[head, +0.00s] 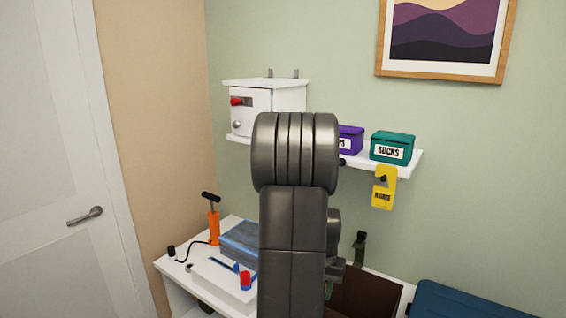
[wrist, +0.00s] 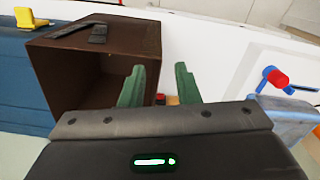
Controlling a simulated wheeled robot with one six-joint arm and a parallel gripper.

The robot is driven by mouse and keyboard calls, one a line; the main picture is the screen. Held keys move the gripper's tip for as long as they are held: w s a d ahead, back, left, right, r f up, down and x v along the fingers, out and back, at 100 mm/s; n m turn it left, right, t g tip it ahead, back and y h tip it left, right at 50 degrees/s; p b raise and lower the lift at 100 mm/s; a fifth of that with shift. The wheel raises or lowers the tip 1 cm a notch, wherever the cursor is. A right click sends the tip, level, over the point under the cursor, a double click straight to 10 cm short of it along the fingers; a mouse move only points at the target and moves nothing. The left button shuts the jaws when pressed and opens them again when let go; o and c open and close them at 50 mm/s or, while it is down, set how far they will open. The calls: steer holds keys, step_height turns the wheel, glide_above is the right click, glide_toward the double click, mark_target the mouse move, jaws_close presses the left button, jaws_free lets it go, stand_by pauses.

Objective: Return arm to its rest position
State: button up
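My gripper (wrist: 158,84) shows in the wrist view with its two green fingers apart and nothing between them. A brown open box (wrist: 104,62) lies beyond the fingers, left of centre. In the head view my dark arm stands upright in the middle and covers much of the scene. A dark green tip shows just right of it, and I cannot tell the gripper's state there. The brown box (head: 365,296) also shows low at the right of the arm.
A wall shelf (head: 417,163) carries a white cabinet (head: 290,99), a purple box (head: 351,138) and a teal SOCKS box (head: 392,147). A yellow tag (head: 384,188) hangs below. A blue case (head: 460,302) is at right.

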steer(key=w+a+f+n+b, duration=0.3)
steer(key=w+a+f+n, duration=0.1)
steer(key=w+a+f, duration=0.4)
step_height(320, 180, down, 2)
steer(key=shift+w+a+f, duration=0.2)
steer(key=shift+w+a, duration=0.2)
steer(key=shift+a, duration=0.6)
steer(key=shift+s+r, duration=0.1)
